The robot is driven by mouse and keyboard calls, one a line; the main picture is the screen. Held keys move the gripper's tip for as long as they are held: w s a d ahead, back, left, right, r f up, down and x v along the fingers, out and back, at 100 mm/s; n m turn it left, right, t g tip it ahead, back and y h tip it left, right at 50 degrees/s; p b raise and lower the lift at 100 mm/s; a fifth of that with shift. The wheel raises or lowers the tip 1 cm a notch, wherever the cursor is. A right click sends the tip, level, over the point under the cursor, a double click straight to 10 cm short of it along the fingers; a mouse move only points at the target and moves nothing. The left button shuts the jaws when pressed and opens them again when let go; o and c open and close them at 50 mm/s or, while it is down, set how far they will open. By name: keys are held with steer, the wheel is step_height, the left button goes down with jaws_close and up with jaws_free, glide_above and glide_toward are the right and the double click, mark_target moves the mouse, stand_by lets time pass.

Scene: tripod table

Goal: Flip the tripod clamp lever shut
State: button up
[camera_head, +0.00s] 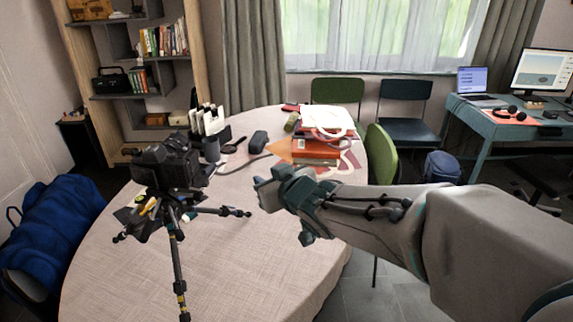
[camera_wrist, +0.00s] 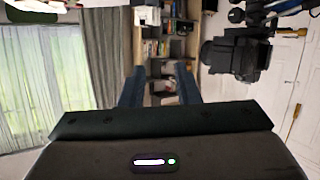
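A black camera (camera_head: 168,165) sits on a small tripod (camera_head: 176,255) with spread legs at the left of the round table. Small yellow parts (camera_head: 148,205) show on the tripod below the camera; I cannot tell which is the clamp lever or how it stands. My gripper (camera_head: 265,188) is to the right of the tripod, above the table, and apart from it. In the wrist view its two fingers (camera_wrist: 160,88) are apart with nothing between them. The camera (camera_wrist: 235,57) appears there at the upper right, with part of the tripod (camera_wrist: 272,12) above it.
The round table (camera_head: 255,245) is bare at the front. Stacked books (camera_head: 316,150), a dark case (camera_head: 258,141) and a white holder (camera_head: 207,122) stand toward its back. A green chair (camera_head: 381,152) is at its right edge. A blue bag (camera_head: 50,235) lies at the left.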

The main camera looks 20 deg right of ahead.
steer(key=shift+s+d+r+m+g+h+p, duration=0.35)
steer(key=shift+s+r+g+h+p, duration=0.15)
steer(key=shift+s+p, duration=0.35)
steer(key=shift+s+d+r+m+g+h+p, duration=0.4)
steer(key=shift+s+g+h+p, duration=0.1)
steer(key=shift+s+g+p, duration=0.25)
steer(key=shift+s+d+r+m+g+h+p, duration=0.4)
steer(key=shift+s+g+h+p, duration=0.1)
steer(key=shift+s+p, duration=0.4)
steer(key=shift+w, duration=0.1)
